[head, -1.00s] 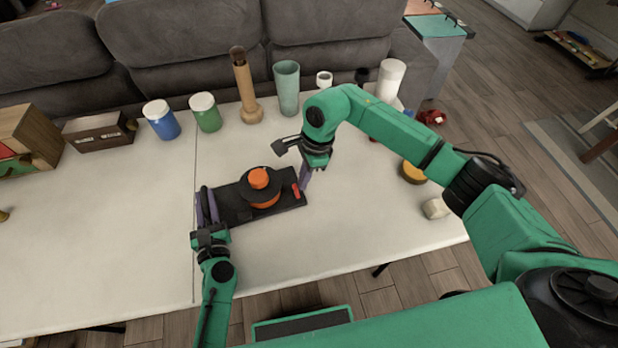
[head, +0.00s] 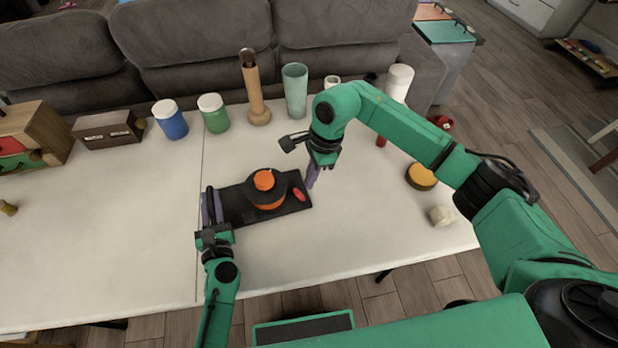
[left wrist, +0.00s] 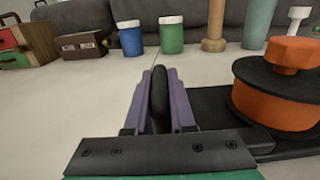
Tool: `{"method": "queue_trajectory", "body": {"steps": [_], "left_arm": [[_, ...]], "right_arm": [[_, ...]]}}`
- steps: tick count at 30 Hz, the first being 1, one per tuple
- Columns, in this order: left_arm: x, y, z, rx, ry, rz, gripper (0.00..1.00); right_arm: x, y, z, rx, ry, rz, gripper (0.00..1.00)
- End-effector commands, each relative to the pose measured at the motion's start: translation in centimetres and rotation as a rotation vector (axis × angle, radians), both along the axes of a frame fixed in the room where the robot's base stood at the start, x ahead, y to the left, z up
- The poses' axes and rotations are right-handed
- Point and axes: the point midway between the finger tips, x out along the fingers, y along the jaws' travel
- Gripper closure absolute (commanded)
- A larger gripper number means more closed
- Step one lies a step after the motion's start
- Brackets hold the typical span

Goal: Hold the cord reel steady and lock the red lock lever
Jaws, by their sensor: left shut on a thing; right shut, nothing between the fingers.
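The cord reel (head: 264,202), an orange drum with a black disc and orange knob, sits on a black base plate (head: 235,206) on the table. The red lock lever (head: 299,194) lies at the plate's right end, slanted. My left gripper (head: 211,207) is shut on a black upright handle at the plate's left end; the handle (left wrist: 160,95) shows between the purple fingers in the left wrist view. The reel also shows there on the right (left wrist: 275,100). My right gripper (head: 312,178) is shut and empty, just beyond the plate's right end, close to the lever but apparently apart.
Blue (head: 170,119) and green (head: 213,113) jars, a wooden bottle-like piece (head: 254,90) and a teal cup (head: 295,90) stand along the back. A yellow round thing (head: 421,176) and a pale lump (head: 441,216) lie right. The table's front is clear.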

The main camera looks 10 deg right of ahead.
Motion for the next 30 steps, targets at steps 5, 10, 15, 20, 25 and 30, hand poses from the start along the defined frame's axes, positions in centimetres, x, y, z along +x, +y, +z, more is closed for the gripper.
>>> {"method": "queue_trajectory", "body": {"steps": [5, 10, 15, 20, 25, 30], "left_arm": [[0.0, 0.0, 0.0, 0.0, 0.001, 0.0, 1.0], [0.0, 0.0, 0.0, 0.0, 0.001, 0.0, 1.0], [0.0, 0.0, 0.0, 0.0, 0.0, 0.0, 1.0], [0.0, 0.0, 0.0, 0.0, 0.0, 0.001, 1.0], [0.0, 0.0, 0.0, 0.0, 0.0, 0.0, 1.0], [0.0, 0.0, 0.0, 0.0, 0.0, 0.0, 1.0]], "right_arm": [[0.5, -2.8, 1.1, -0.003, -0.003, -0.006, 1.0], [0.6, -2.9, 4.9, 0.001, -0.007, 0.0, 1.0], [0.4, -2.3, 8.8, 0.0, -0.004, 0.001, 1.0], [0.3, -2.0, 10.9, 0.0, -0.002, 0.001, 1.0], [0.3, -2.0, 11.4, 0.0, 0.0, 0.0, 1.0], [0.3, -2.0, 11.3, 0.0, 0.0, -0.001, 1.0]]}}
